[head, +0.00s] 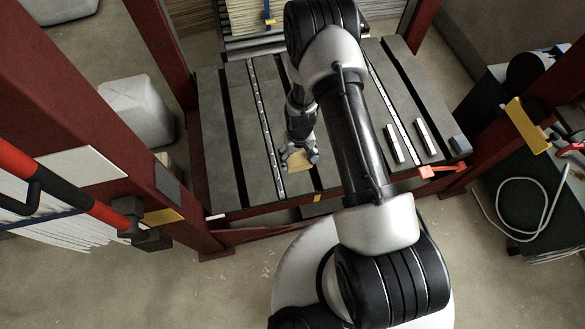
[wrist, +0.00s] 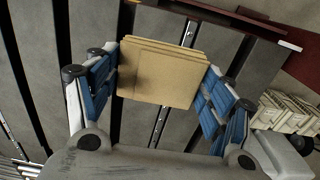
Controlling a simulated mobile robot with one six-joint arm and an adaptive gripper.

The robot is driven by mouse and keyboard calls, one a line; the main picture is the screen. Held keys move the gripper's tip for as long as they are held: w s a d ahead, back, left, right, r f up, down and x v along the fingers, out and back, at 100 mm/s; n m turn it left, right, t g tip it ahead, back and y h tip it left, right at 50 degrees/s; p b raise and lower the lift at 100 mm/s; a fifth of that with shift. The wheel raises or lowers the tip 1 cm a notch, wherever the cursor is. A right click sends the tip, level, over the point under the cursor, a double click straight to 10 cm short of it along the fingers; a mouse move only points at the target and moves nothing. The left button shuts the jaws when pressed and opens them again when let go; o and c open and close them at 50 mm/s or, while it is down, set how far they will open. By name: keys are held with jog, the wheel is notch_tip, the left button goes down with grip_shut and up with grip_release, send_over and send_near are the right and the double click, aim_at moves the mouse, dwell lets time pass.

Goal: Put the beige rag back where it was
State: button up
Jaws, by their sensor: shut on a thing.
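The beige rag (wrist: 158,75) is a flat, folded square with layered edges, held between the blue-padded fingers of my gripper (wrist: 160,85) in the wrist view. In the head view the rag (head: 299,160) shows small and tan just below my gripper (head: 299,153). My gripper is shut on it, over the grey slatted table (head: 230,150) near its front edge. The height of the rag above the table is hard to tell.
Red posts (head: 160,50) frame the table. Two light bars (head: 394,143) lie on its right part. A pale canister (head: 138,110) stands on the floor at left. A cart with a white hose (head: 515,215) is at right. The table's left part is clear.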

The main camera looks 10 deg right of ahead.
notch_tip(320, 180, down, 20)
jog(key=b, duration=0.7)
jog(key=shift+w+f, duration=0.1)
jog(key=o, duration=1)
jog(key=shift+f, duration=0.1)
jog(key=shift+o, duration=0.2)
